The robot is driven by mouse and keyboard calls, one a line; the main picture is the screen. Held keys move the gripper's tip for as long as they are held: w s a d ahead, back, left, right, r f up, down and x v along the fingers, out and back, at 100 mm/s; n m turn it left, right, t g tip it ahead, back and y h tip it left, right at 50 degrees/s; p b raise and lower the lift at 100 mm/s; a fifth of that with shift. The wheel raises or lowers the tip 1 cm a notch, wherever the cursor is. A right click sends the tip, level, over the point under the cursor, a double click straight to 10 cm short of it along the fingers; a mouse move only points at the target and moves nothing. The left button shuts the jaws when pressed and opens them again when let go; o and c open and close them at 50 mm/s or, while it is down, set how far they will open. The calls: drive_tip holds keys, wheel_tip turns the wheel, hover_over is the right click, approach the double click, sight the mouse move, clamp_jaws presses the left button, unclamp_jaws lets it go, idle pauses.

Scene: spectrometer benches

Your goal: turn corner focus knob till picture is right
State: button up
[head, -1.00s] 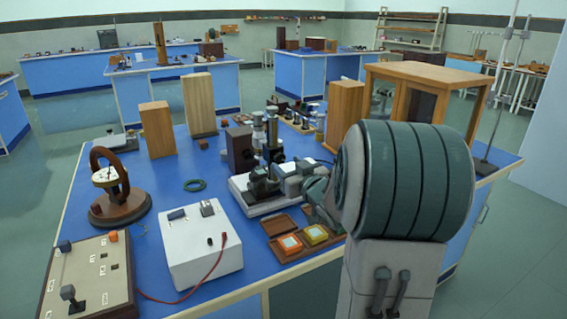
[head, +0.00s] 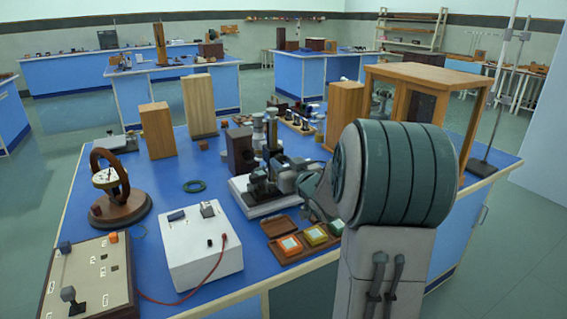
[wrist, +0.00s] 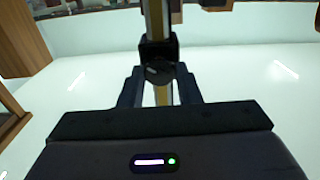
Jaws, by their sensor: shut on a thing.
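The instrument with the focus knob stands on a white base (head: 262,200) in the middle of the blue bench. It looks like a dark microscope-like body (head: 268,150) with an upright column. My gripper (head: 277,180) is at its right side, small and partly hidden by the arm. In the wrist view my gripper (wrist: 159,78) has its two dark fingers closed on a round dark knob (wrist: 158,71) with a pale mark. A brass-coloured column (wrist: 157,20) rises behind the knob. No focused picture can be read in these views.
A brown tray (head: 281,262) with red, yellow and green square pieces lies in front of the instrument. A white box (head: 200,255) with a red lead stands to the left. A wooden cabinet (head: 428,88) stands behind my arm at right. Wooden blocks stand at back left.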

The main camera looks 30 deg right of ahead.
drive_tip(key=m+p, duration=0.1)
drive_tip(key=m, duration=0.2)
drive_tip(key=shift+r+p, duration=0.15)
drive_tip(key=shift+p, duration=0.25)
drive_tip(key=shift+m, duration=0.7)
drive_tip(key=o, duration=1)
drive_tip(key=s, duration=1.4)
drive_tip(key=shift+d, duration=0.3)
drive_tip(key=shift+w, duration=0.1)
